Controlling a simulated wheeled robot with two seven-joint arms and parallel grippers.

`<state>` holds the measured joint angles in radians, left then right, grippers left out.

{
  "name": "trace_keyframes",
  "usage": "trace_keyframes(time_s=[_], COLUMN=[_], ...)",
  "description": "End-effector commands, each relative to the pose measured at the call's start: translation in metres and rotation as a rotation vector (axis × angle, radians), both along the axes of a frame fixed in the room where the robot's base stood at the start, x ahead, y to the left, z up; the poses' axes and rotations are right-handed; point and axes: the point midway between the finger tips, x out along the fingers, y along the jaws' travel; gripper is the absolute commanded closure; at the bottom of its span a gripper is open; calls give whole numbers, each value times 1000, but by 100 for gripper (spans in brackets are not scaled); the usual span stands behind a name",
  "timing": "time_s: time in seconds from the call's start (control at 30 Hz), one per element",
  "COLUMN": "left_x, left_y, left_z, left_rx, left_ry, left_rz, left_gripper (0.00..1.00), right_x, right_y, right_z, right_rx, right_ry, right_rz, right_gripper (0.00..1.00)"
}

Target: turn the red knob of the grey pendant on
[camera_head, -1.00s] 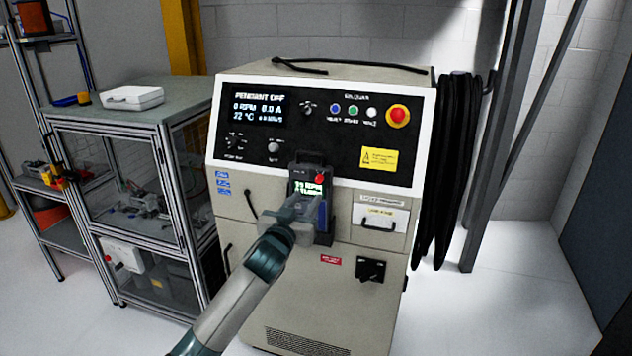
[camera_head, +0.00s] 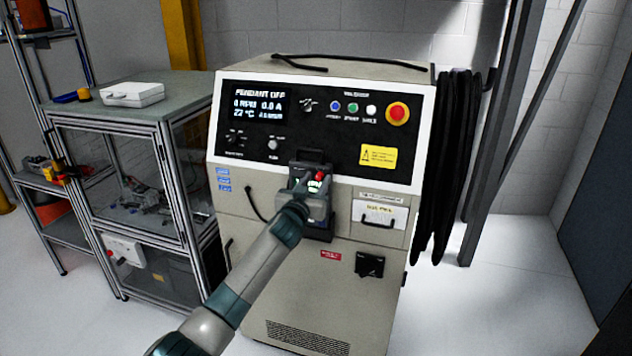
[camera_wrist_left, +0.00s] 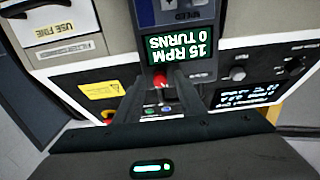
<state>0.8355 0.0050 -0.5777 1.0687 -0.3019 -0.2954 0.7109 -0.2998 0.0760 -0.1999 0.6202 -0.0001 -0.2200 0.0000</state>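The grey pendant (camera_head: 318,224) sits in a holder on the front of the beige cabinet. Its red knob (camera_head: 320,175) shows just above my left gripper (camera_head: 311,187) in the head view. In the left wrist view the picture is upside down, and the red knob (camera_wrist_left: 160,81) lies between the two fingertips of my left gripper (camera_wrist_left: 161,84). The fingers are apart, and I see no clear contact with the knob. My right gripper is not in view.
The cabinet's display (camera_head: 259,105) reads PENDANT OFF. A red stop button (camera_head: 397,113), coloured buttons and small knobs share the black panel. Black cables (camera_head: 452,160) hang at the right. A glass-sided bench (camera_head: 125,180) with a white case stands at the left.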

Motion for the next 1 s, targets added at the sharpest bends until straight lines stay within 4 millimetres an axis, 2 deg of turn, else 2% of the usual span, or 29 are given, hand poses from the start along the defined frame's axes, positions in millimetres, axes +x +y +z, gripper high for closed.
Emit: trace_keyframes(time_s=[0.27,0.33,0.43,0.77,1.0], left_x=[1,1,0,0,0], left_y=[0,0,0,0,0], left_z=[0,0,0,0,0], left_rx=[0,0,0,13,87], left_ry=[0,0,0,-4,-28], left_rz=[0,0,0,0,0], left_gripper=[64,76,100,100,100], right_x=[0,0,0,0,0], right_y=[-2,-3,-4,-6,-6], right_z=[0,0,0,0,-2], right_rx=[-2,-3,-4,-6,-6], right_ry=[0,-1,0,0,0], right_rz=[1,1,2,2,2], right_gripper=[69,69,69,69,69])
